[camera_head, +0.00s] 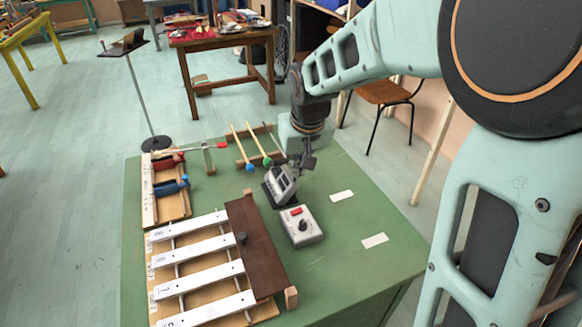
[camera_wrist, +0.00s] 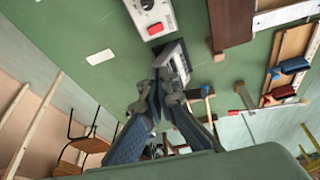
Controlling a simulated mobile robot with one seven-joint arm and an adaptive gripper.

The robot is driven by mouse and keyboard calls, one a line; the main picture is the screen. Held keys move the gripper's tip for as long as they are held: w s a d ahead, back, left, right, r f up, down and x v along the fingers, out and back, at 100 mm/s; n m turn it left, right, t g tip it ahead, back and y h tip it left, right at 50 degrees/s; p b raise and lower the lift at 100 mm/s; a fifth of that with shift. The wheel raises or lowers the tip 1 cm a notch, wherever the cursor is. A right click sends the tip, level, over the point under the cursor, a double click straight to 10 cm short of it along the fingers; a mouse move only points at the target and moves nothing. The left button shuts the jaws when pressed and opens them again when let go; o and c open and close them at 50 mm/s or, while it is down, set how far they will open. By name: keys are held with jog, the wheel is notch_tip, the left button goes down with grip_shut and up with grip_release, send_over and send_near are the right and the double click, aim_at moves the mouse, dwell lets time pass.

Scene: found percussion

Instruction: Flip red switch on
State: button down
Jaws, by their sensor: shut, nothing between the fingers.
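A small white control box (camera_head: 301,226) lies on the green table, with a red switch (camera_head: 295,211) and a black knob on its top face. Whether the switch is on or off is too small to tell. My gripper (camera_head: 305,163) is shut and empty, above the table behind the box. In the wrist view its fingertips (camera_wrist: 160,74) overlap a dark tilted device, and I cannot tell if they touch it.
The dark tilted device (camera_head: 282,184) stands just behind the box. Metal bars on a wooden frame (camera_head: 205,262) and a wooden rack with red and blue pieces (camera_head: 165,189) lie left. Mallets with blue and green heads lie behind. Table to the right is clear except white cards (camera_head: 341,196).

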jog(key=s+f+n, duration=0.1)
jog(key=f, duration=0.1)
jog(key=b, duration=0.1)
send_near(299, 210)
jog(key=shift+g, duration=0.3)
jog(key=x, duration=0.3)
jog(key=w+x, duration=0.1)
jog(key=x, duration=0.1)
jog(key=shift+a, duration=0.25)
jog(key=shift+w+d+f, duration=0.1)
jog(key=shift+d+f, duration=0.05)
jog(key=shift+f, duration=0.5)
